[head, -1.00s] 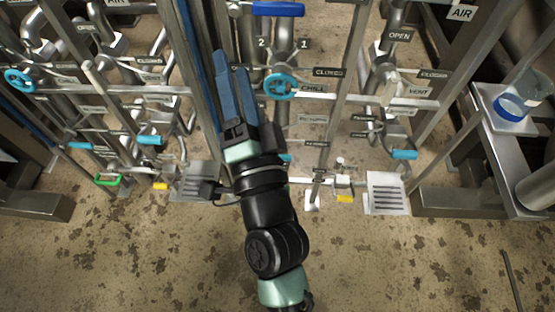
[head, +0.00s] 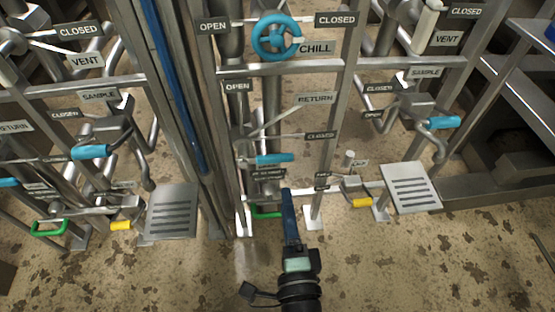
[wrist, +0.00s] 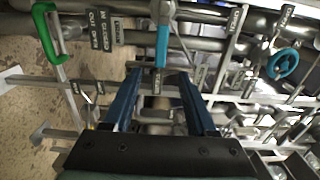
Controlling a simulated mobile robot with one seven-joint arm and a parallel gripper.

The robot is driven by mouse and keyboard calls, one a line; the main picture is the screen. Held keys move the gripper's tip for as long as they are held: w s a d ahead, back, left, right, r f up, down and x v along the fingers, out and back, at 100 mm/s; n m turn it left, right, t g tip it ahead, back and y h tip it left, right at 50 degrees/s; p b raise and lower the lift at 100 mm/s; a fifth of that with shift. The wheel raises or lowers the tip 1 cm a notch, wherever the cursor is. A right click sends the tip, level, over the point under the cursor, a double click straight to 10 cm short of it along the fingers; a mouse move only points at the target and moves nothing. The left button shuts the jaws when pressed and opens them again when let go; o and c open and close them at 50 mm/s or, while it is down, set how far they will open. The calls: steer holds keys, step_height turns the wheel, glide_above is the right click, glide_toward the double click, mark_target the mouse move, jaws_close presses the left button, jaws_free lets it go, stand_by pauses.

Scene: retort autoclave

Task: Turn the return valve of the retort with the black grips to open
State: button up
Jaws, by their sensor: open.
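A RETURN label (head: 315,98) hangs in the middle pipe bay in the head view, with an OPEN plate (head: 237,86) at its upper left and a CLOSED plate (head: 320,135) below it. Below these is a lever with a light-blue grip (head: 270,158), lying roughly level. In the wrist view a light-blue grip (wrist: 162,45) lies just beyond and between the fingertips. My gripper (head: 287,192) is low in front of the bay, below the lever in the picture. In the wrist view its blue fingers (wrist: 161,80) are apart and empty. I see no black grips.
A light-blue CHILL handwheel (head: 276,36) is above. A green handle (head: 267,212) is low behind my gripper. Slatted plates (head: 172,211) stand at either side. The floor in front is clear.

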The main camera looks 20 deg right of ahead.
mark_target(280, 161)
steer(key=x, duration=1.2)
steer(key=shift+w, duration=0.1)
jaws_close()
stand_by(1.1)
